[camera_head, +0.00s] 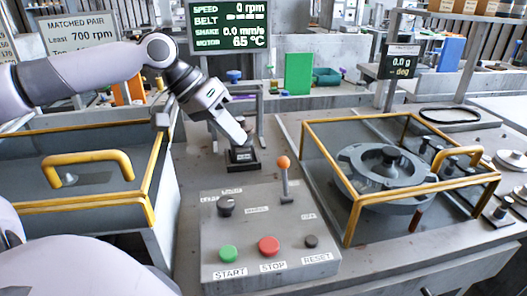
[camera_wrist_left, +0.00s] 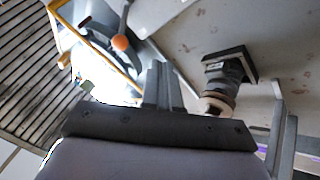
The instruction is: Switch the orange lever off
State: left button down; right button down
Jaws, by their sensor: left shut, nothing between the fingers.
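The orange lever (camera_head: 283,162) is a thin metal rod with an orange ball on top. It stands near the back right of the grey control box, close to upright, next to a label that seems to read OFF. In the left wrist view the orange ball (camera_wrist_left: 120,43) shows left of the fingers. My left gripper (camera_head: 243,138) is shut and empty, to the left of and behind the lever, apart from it. Its fingers also show in the left wrist view (camera_wrist_left: 162,85). My right gripper is not in view.
The control box has a black knob (camera_head: 226,205), a green START button (camera_head: 228,254), a red STOP button (camera_head: 268,246) and a dark RESET button (camera_head: 311,241). A black-based fixture (camera_head: 243,158) stands below my left gripper. Yellow-framed guards (camera_head: 352,214) flank the box.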

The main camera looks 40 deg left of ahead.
aim_at(285, 179)
pick_arm(q)
jog(key=d+f, duration=0.1)
jog(key=w+d+f, duration=0.1)
jog(key=d, duration=0.1)
jog(key=w+d+f, duration=0.1)
jog(key=d, duration=0.1)
jog(key=shift+f+b, duration=0.1)
jog(key=shift+b, duration=0.25)
jog(key=shift+d, duration=0.55)
